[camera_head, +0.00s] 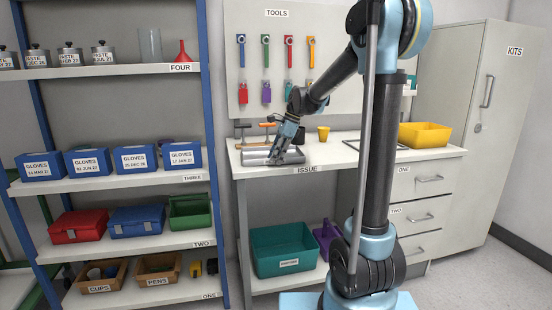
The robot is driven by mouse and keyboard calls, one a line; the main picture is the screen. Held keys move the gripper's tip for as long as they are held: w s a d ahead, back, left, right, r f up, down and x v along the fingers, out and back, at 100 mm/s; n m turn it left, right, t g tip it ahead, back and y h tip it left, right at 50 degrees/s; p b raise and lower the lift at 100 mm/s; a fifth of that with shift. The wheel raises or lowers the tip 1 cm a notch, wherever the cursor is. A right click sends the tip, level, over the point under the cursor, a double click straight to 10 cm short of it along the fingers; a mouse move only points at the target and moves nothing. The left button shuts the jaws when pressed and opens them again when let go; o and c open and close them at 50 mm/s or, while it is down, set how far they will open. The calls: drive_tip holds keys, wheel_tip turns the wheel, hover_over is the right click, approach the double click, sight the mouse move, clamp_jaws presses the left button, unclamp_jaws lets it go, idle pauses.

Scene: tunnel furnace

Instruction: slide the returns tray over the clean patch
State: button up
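My gripper (281,159) is low over the left part of the bench top (325,152), at a grey metallic object (256,156). This object could be the returns tray, but no label on it is readable. My fingers overlap its right part; I cannot tell whether they grip it or only touch it. A dark-outlined area (358,145) lies on the bench to the right, partly hidden by my arm. I cannot tell whether it is the clean patch. A yellow tray (425,136) stands at the bench's right end.
Orange-handled tools (267,125) and a yellow cup (323,133) stand behind my gripper. A tool board (277,40) rises behind the bench. A teal bin (283,251) sits below. Shelves with blue glove boxes (136,159) stand left. Bench top between gripper and outlined area looks clear.

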drive_tip(key=v, duration=1.2)
idle(0.3)
drive_tip(key=s+d+f+n+t+h, duration=0.1)
drive_tip(key=s+d+f+n, duration=0.4)
drive_tip(key=s+f, duration=0.3)
drive_tip(key=s+d+f+n+t+h, duration=0.1)
drive_tip(key=s+d+f+n, duration=0.4)
drive_tip(key=s, duration=0.9)
drive_tip(key=s+d+f+n+t+h, duration=0.1)
drive_tip(key=s+d+f+n+h, duration=0.1)
drive_tip(key=s+d+f+n, duration=0.4)
drive_tip(key=s+d+f, duration=0.1)
drive_tip(key=s+f, duration=0.4)
drive_tip(key=f, duration=0.1)
drive_tip(key=shift+h, duration=0.3)
drive_tip(key=shift+d, duration=0.1)
